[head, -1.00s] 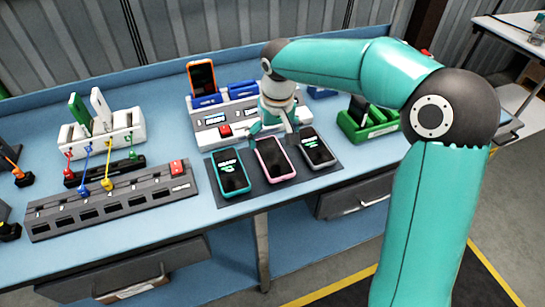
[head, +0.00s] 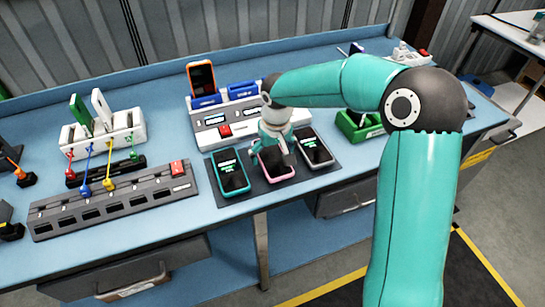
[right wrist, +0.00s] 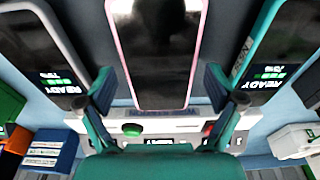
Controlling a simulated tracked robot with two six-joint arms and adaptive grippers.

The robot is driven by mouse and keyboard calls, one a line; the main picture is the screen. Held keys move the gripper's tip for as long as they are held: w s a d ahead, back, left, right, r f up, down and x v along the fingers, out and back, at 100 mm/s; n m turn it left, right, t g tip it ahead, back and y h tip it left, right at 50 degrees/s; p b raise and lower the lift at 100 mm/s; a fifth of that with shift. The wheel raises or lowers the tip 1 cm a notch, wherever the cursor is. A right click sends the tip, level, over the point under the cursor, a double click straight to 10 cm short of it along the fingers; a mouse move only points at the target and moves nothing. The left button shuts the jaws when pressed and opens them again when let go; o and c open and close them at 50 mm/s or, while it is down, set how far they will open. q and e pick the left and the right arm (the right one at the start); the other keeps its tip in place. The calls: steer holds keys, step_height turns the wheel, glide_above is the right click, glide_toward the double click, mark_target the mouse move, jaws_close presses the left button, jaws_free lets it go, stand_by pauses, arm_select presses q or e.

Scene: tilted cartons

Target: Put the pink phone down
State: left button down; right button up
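The pink phone (head: 283,179) lies face up, its dark screen showing, in the middle of a row of three phones on a dark mat (head: 262,188). My right gripper (head: 274,155) is over it and hides its far part in the head view. In the right wrist view the pink phone (right wrist: 158,50) shows between my two fingers (right wrist: 161,90). They stand apart, with a visible gap on each side of it. My left gripper is not in view.
A teal phone (head: 231,171) lies left of the pink one and a light grey phone (head: 314,148) right of it, both close. A white dock (head: 209,132) holding an orange phone (head: 201,78) stands behind. A grey slotted strip (head: 110,202) is on the left, a green rack (head: 357,127) on the right.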

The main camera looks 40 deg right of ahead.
steer(key=shift+r, duration=0.1)
steer(key=c, duration=1.1)
